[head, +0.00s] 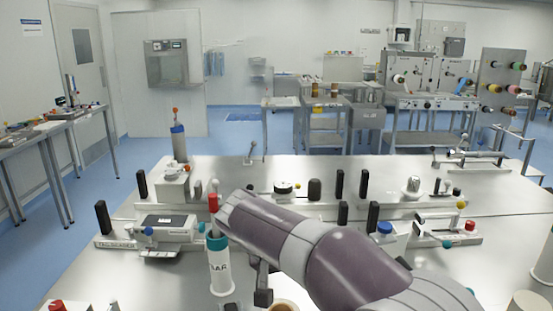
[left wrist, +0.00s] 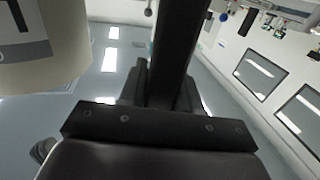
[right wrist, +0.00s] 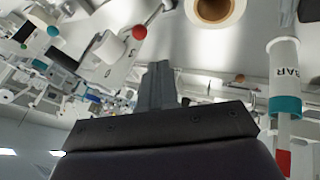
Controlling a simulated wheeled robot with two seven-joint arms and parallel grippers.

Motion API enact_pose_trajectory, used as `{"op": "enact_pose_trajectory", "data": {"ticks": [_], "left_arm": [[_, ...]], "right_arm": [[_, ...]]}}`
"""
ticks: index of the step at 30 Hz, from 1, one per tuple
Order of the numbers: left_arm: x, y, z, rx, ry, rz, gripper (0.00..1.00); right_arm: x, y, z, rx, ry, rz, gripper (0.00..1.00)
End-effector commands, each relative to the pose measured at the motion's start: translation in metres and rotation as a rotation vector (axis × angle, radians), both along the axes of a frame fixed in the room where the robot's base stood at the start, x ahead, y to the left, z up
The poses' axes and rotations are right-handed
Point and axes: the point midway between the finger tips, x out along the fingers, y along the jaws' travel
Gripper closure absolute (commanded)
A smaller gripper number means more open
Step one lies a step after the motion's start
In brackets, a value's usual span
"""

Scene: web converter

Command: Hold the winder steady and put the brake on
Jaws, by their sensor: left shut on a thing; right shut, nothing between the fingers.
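My left gripper (left wrist: 160,92) is shut on a long dark bar (left wrist: 182,35) that runs up out of the left wrist view. What the bar belongs to is not clear. A cream cylinder with a printed label (left wrist: 42,45) is close beside it. My right gripper (right wrist: 157,88) is shut and empty. In the right wrist view it is near a hollow roll with a brown core (right wrist: 213,10) and a white bottle marked BAR (right wrist: 286,65). A red-ball lever (right wrist: 139,32) is beside a white cylinder. I cannot tell which part is the winder or its brake.
A purple and grey arm of mine covers the middle of the steel table in the head view. The BAR bottle (head: 220,272) stands left of it. A tail loader (head: 165,232) is at left, and a fixture with a red knob (head: 470,226) at right. Blue floor lies beyond.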

Motion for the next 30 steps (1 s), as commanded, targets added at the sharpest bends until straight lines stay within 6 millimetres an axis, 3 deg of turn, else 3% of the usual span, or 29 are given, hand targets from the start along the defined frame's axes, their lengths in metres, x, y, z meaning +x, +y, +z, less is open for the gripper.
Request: {"op": "enact_pose_trajectory", "data": {"ticks": [2,3,5,6,14,17,24,30], "left_arm": [[-0.002,0.002,-0.006,0.005,0.017,0.003,1.0],[-0.002,0.002,-0.006,0.006,0.016,0.002,0.61],[-0.001,0.002,-0.005,0.005,0.013,0.002,0.42],[-0.001,0.001,-0.004,0.005,0.011,0.002,0.38],[-0.001,0.0,0.0,0.0,0.003,0.0,0.38],[-0.011,-0.003,0.0,-0.001,0.003,-0.002,0.38],[-0.072,-0.017,-0.001,0.001,0.004,-0.006,0.38],[-0.109,-0.025,-0.001,0.001,0.005,-0.003,0.38]], "right_arm": [[0.0,0.0,-0.001,0.0,0.0,0.0,1.0],[0.0,0.0,-0.001,0.0,0.0,0.0,1.0],[0.0,0.0,-0.001,0.0,0.0,0.0,1.0],[0.0,0.0,0.0,0.0,0.0,0.0,1.0],[0.0,0.0,0.0,0.0,0.0,0.0,1.0],[0.0,0.0,0.0,0.0,0.0,0.0,1.0],[0.0,0.0,0.0,0.0,0.0,0.0,1.0],[0.0,0.0,0.0,0.0,0.0,0.0,1.0]]}}
